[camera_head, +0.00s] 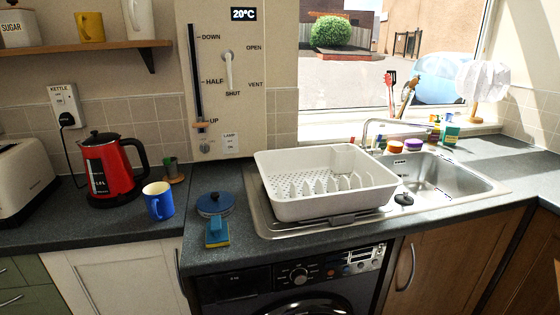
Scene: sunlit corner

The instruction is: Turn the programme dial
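The programme dial (299,275) is a round knob with a pale rim on the dark control panel of the washing machine (235,290). The machine stands under the worktop, below the draining side of the sink. Small marks surround the dial, too small to read. Which way the dial points is hard to tell. My gripper is not in view, and nothing touches the dial.
The worktop edge (290,252) overhangs just above the panel. Buttons and a small display (360,257) lie right of the dial. A white dish rack (325,205), a sponge (217,233) and a blue mug (158,201) stand above. The space before the panel looks clear.

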